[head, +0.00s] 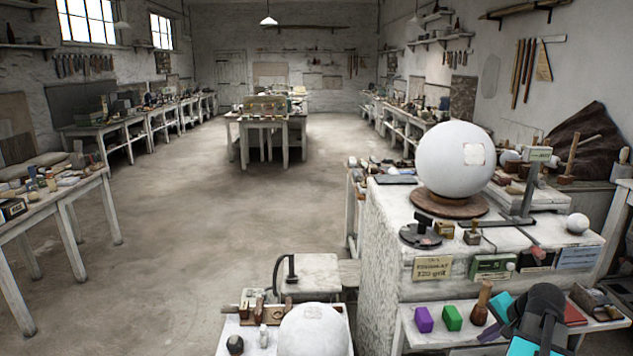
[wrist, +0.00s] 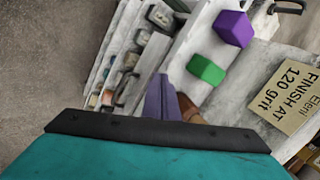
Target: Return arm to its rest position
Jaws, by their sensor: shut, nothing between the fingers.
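My gripper (wrist: 161,97) shows in the wrist view as narrow grey-violet fingers past the dark edge of my teal wrist. The fingers are together with nothing between them. A brown wooden-handled tool (head: 481,302) stands close by on the low shelf in the head view. In the wrist view its brown part is partly hidden by my fingers. A green block (head: 452,318) and a purple block (head: 424,319) sit left of it. They also show in the wrist view, green (wrist: 206,69) and purple (wrist: 232,28), apart from my fingers. My dark and teal arm enters at the lower right of the head view.
A large plaster sphere (head: 455,160) with a pale patch rests on a round wooden base (head: 448,203) on the pedestal. Another sphere (head: 313,331) is at the bottom. A sanding sign (head: 432,268) hangs on the pedestal front. The floor (head: 190,230) at left is open.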

